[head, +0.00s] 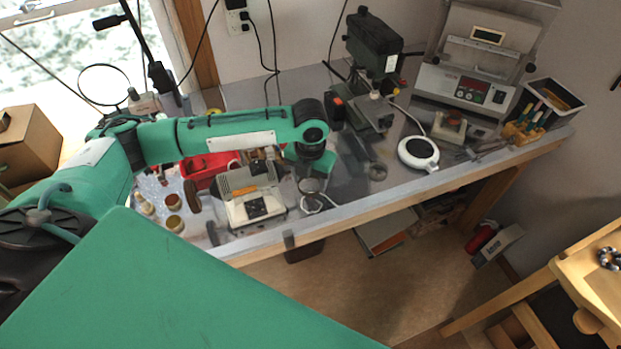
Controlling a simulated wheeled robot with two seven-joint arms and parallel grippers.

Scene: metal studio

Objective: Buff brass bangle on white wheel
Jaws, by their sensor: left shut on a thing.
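My left arm reaches in from the left over the bench, and its gripper (311,181) points down just right of a small white machine. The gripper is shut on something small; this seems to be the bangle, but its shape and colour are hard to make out. The white bench machine (239,213) has a brown wheel (192,195) on its left side. A pale rounded thing (311,205), possibly the white wheel, shows at its right below the gripper. I cannot tell whether the held thing touches it. My right gripper is not in view.
A red tray (196,176) and small jars (174,223) are left of the machine. A green drill press (374,45), a round white plate (418,152) and a tool bin (548,102) stand to the right. The bench's front edge (400,183) is close to the gripper.

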